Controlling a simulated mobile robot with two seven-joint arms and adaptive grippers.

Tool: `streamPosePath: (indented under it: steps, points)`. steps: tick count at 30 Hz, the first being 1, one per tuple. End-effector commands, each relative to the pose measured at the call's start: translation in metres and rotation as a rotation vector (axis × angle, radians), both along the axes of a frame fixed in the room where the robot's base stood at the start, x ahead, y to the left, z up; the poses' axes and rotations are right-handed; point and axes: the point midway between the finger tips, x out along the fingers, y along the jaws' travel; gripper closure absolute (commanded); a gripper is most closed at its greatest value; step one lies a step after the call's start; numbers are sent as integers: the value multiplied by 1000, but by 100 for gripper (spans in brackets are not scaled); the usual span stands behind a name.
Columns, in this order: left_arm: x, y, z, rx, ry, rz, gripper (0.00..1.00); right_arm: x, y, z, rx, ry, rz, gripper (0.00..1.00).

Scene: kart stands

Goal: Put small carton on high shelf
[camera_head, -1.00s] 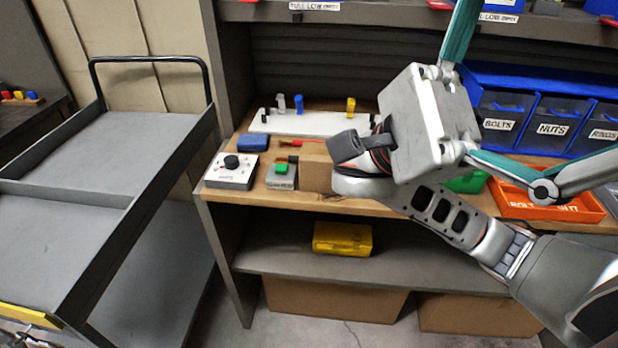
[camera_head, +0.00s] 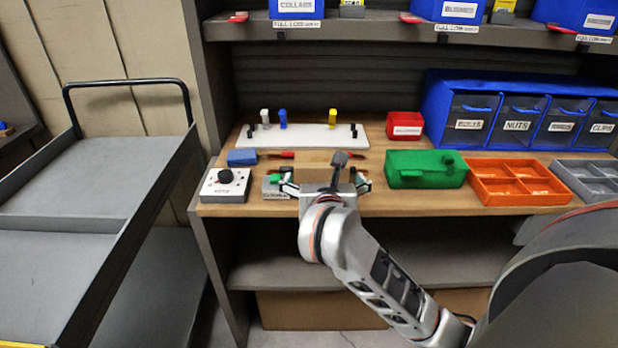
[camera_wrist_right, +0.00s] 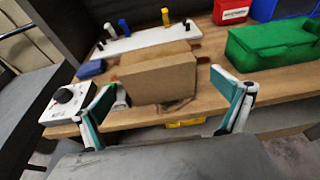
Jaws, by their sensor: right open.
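The small brown carton (camera_wrist_right: 158,78) stands on the workbench top in the right wrist view. In the head view my right gripper (camera_head: 325,180) is at the bench's front edge. The high shelf (camera_head: 390,35) runs above the bench and carries blue bins. My left gripper is out of view.
On the bench are a grey box with a black knob (camera_head: 225,185), a white board with pegs (camera_head: 300,138), a green case (camera_head: 425,170), an orange tray (camera_head: 515,183) and blue drawers (camera_head: 440,100). A grey cart (camera_head: 95,160) stands at left.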

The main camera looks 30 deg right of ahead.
Motion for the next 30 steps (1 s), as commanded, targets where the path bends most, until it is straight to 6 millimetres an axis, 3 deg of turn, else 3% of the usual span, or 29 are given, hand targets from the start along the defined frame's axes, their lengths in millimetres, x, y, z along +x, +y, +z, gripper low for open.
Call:
streamPosePath:
  steps: [21,29,30]
  points:
    - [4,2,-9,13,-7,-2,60,60,-33,-33,14,14,8,0]
    - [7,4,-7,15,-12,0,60,63,-34,-32,15,11,9,0]
    - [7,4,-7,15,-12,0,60,63,-34,-32,16,11,9,5]
